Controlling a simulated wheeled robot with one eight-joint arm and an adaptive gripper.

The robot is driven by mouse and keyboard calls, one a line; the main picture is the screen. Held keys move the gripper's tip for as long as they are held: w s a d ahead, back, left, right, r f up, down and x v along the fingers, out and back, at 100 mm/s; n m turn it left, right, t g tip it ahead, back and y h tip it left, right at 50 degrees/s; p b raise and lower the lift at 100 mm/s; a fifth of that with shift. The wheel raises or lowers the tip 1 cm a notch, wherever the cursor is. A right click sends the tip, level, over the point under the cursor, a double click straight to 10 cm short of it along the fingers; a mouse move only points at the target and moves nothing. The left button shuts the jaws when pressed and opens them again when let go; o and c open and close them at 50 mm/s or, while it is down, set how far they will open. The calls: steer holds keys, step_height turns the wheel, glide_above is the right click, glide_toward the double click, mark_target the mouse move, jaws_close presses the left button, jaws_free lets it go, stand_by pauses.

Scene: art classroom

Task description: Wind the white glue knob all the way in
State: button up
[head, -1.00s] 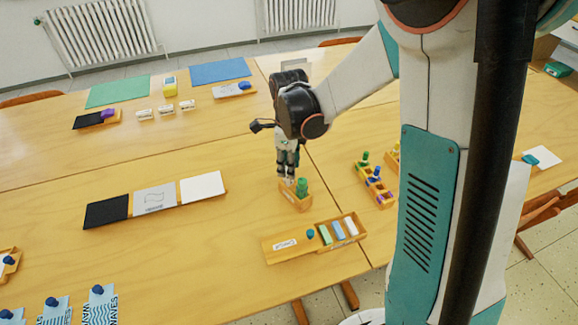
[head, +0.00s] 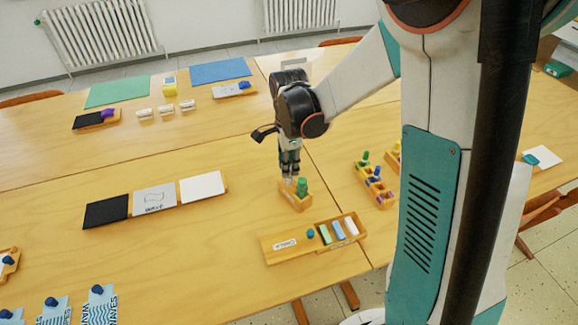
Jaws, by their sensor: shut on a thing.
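A small wooden holder (head: 296,204) stands on the middle table with an upright green glue stick (head: 302,187) at its right side. My gripper (head: 289,177) points straight down over the left part of this holder, beside the green stick. Its fingers are shut on the white glue knob, which they mostly hide. I cannot make out how far the knob is wound in.
A wooden box (head: 357,230) with green, blue and white blocks stands just in front. A rack of small coloured pieces (head: 375,186) is to the right. A tray with black, grey and white cards (head: 154,199) lies left. The tabletop between is clear.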

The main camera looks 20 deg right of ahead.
steer(key=n, duration=0.5)
steer(key=shift+n, duration=0.4)
steer(key=o, duration=1.5)
steer(key=shift+o, duration=0.2)
steer(key=m, duration=1.1)
steer(key=shift+m, duration=0.3)
steer(key=shift+w+d, duration=0.1)
steer(key=shift+d, duration=0.3)
